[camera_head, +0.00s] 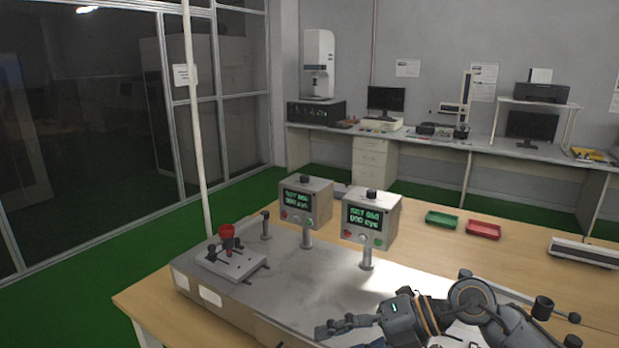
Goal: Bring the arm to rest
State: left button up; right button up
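My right arm (475,300) comes in from the lower right and reaches left over the front of the grey test bench. Its gripper (345,326) is at the bottom middle, near the bench's metal top (310,285). My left gripper is not in view.
Two control boxes with green displays, a left one (305,200) and a right one (371,216), stand behind the gripper. A fixture with a red part (227,236) is at left. Green (441,219) and red (483,229) trays lie on the wooden table (420,250).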

jog(key=s+a+r+m+t+y, duration=0.1)
jog(key=a+r+m+t+y, duration=0.1)
jog(key=a+r+y, duration=0.35)
jog(key=w+d+r+m+t, duration=0.3)
jog(key=d+r+m+t, duration=0.2)
jog(key=m+t, duration=0.65)
jog(key=s+d+f+m+t+h, duration=0.1)
jog(key=s+d+f+m+h, duration=0.1)
jog(key=d+f+m+h, duration=1.45)
jog(key=s+f+m+g+h, duration=0.1)
jog(key=s+f+m+g, duration=0.1)
jog(key=s+f+g, duration=0.65)
jog(key=s+f+m+g, duration=0.25)
jog(key=s+f, duration=0.65)
jog(key=s, duration=0.6)
notch_tip(320, 180, down, 28)
jog(key=s+g, duration=0.2)
jog(key=s+d+f+n+g, duration=0.1)
jog(key=s+d+f, duration=0.1)
jog(key=s+f, duration=1.2)
jog(key=shift+s+d+f+h, duration=0.3)
jog(key=shift+s+f, duration=0.1)
jog(key=shift+s, duration=0.65)
